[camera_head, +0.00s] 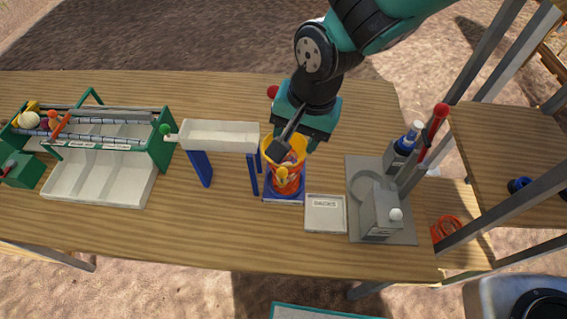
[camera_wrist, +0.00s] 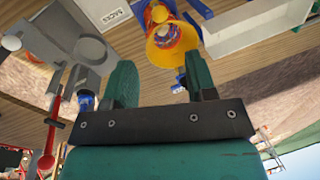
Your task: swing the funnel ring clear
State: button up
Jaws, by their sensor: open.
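The funnel ring (camera_head: 268,146) is a yellow rim at the top of an orange, cup-like body (camera_head: 287,183) on a blue base (camera_head: 284,198). Something yellow and pinkish shows inside. In the wrist view the yellow ring (camera_wrist: 165,58) flares toward the camera, with a small blue piece (camera_wrist: 180,83) by its edge. My gripper (camera_head: 297,143) is above and close to the ring in the head view, hiding part of its far rim. In the wrist view my gripper (camera_wrist: 160,80) has its fingers apart with nothing held between them. Whether a finger touches the ring, I cannot tell.
A pale chute (camera_head: 220,135) on blue legs stands left of the ring. A green-framed sorter (camera_head: 158,150) is further left. Grey posts (camera_head: 500,165) rise near the right edge.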

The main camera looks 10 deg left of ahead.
aim_at(284, 169)
jog(key=f+p, duration=0.1)
jog(key=f, duration=0.3)
jog(key=a+f+p, duration=0.1)
jog(key=f, duration=0.3)
jog(key=a+f+p, duration=0.1)
jog(key=f, duration=0.3)
jog(key=shift+w+a, duration=0.1)
jog(key=shift+w, duration=0.05)
grip_shut()
